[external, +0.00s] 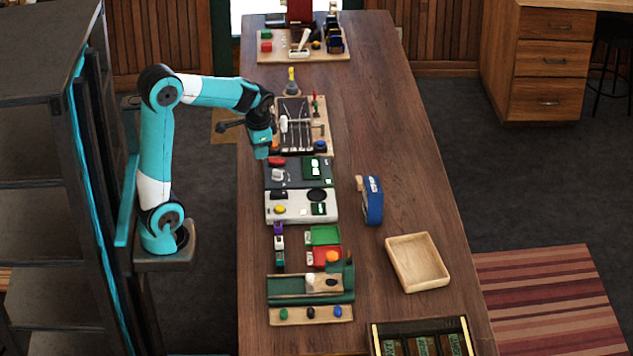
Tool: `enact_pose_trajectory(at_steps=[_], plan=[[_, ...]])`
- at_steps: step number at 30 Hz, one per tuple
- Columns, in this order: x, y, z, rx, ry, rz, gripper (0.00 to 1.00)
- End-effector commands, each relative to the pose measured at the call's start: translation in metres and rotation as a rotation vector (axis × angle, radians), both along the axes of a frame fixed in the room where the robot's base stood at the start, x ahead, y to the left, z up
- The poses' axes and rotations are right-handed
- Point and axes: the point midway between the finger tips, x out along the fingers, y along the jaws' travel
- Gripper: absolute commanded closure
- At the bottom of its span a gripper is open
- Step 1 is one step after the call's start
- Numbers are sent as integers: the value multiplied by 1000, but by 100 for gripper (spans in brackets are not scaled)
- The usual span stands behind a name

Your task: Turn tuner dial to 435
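My gripper (262,154) points down over the left side of the long wooden table. It is small in this view, and I cannot tell whether its fingers are open or shut. Just below and right of it is a dark grey panel (292,183) with a red part, a white part and a green display. In front of that is a light grey panel (297,219) with a round black dial-like part (316,195), a yellow knob (280,209) and a small green display (319,209). I cannot tell which panel is the tuner, and no reading is legible.
A board with slots and small tools (318,139) lies behind the panels. A blue tape-dispenser-like object (373,204) stands to the right. An empty wooden tray (432,284), a green rack (347,296) and a dark case (376,327) are nearer. The table's right side beyond the panels is mostly clear.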

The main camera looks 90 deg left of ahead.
Motion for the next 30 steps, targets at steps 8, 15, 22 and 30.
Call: enact_pose_trajectory(at_steps=[8,15,22,30], plan=[[49,140,-29,-170,39,-450,62],[49,179,-43,-202,35,-603,62],[49,178,-77,-206,37,-604,62],[49,178,-138,-206,37,-603,62]])
